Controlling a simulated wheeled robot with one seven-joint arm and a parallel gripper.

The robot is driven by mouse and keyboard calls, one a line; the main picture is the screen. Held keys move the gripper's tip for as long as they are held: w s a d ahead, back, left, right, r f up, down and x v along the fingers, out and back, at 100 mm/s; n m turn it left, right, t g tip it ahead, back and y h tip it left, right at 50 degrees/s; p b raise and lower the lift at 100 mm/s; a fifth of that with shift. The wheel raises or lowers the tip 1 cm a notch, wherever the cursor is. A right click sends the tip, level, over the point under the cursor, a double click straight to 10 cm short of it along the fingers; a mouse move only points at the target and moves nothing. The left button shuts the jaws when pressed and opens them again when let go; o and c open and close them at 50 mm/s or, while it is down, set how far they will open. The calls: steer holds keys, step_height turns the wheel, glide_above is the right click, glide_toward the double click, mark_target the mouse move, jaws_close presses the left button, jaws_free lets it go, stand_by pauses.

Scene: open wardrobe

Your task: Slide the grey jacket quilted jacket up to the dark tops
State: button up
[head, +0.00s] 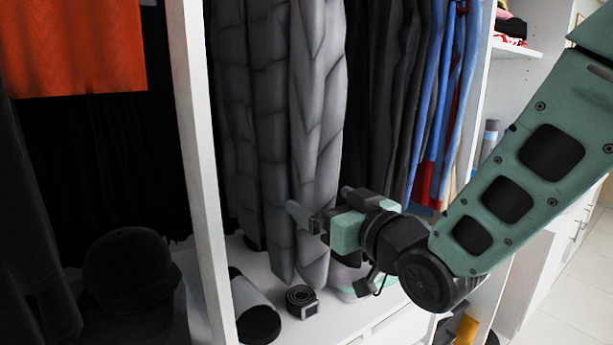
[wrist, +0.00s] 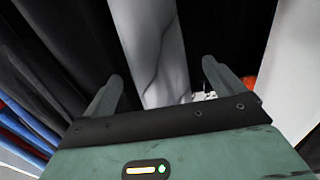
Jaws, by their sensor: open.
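The grey quilted jacket (head: 270,130) hangs in the middle wardrobe section, near the white divider. In the wrist view a grey quilted part of it (wrist: 155,50) shows between and beyond the fingers. My gripper (head: 305,217) is open, in front of the jacket's lower part. In the wrist view its two fingers (wrist: 160,82) stand apart with the jacket between their directions. Whether they touch the cloth I cannot tell. The hanging rail is out of view.
Blue and red garments (head: 445,100) hang right of the dark tops. A white divider (head: 197,150) stands left of the jacket. A coiled belt (head: 301,300) and a rolled item (head: 255,308) lie on the shelf below. A dark cap (head: 128,262) and an orange cloth (head: 75,45) are at left.

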steer(key=shift+p+x, duration=1.25)
steer(key=shift+x, duration=1.95)
steer(key=c, duration=1.6)
steer(key=shift+d, duration=0.1)
steer(key=shift+w+d, duration=0.15)
steer(key=shift+w+d, duration=0.2)
steer(key=shift+d, duration=0.15)
steer(key=o, duration=1.6)
steer(key=shift+b, duration=0.35)
